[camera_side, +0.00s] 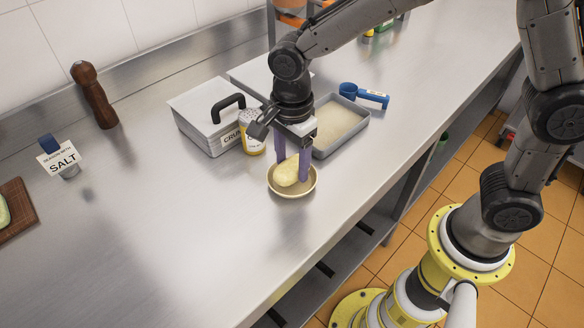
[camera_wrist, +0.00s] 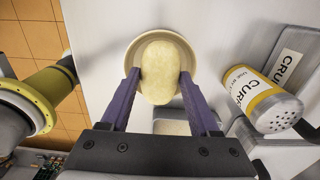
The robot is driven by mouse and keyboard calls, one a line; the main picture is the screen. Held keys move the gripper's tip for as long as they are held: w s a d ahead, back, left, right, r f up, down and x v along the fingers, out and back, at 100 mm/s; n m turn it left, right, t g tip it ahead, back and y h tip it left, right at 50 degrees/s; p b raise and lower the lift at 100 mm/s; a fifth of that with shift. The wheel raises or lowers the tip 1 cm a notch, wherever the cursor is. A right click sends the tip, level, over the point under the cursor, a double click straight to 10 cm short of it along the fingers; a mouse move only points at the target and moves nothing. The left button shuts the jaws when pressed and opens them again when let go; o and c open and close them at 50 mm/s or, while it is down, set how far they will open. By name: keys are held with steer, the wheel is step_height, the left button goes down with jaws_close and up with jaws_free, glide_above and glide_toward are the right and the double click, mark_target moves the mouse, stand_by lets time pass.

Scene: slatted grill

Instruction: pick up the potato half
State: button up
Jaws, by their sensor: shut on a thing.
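The pale yellow potato half (camera_side: 287,172) is at the small beige bowl (camera_side: 292,193), and its upper part shows above the rim. My gripper (camera_side: 292,172) points down over the bowl, with its purple fingers on either side of the potato half. In the wrist view the potato half (camera_wrist: 159,72) lies between the fingertips of my gripper (camera_wrist: 159,84), which is shut on it. The bowl's rim (camera_wrist: 133,58) shows around and behind it there. I cannot tell whether the potato half still touches the bowl's bottom.
A grey tray (camera_side: 352,128) of pale crumbs and a blue scoop (camera_side: 365,95) lie behind right. A salt shaker (camera_side: 66,170) and a pepper mill (camera_side: 95,95) stand left.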

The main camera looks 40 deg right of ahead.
steer(key=c, duration=0.6)
steer(key=shift+r, duration=0.1)
steer(key=shift+c, duration=0.2)
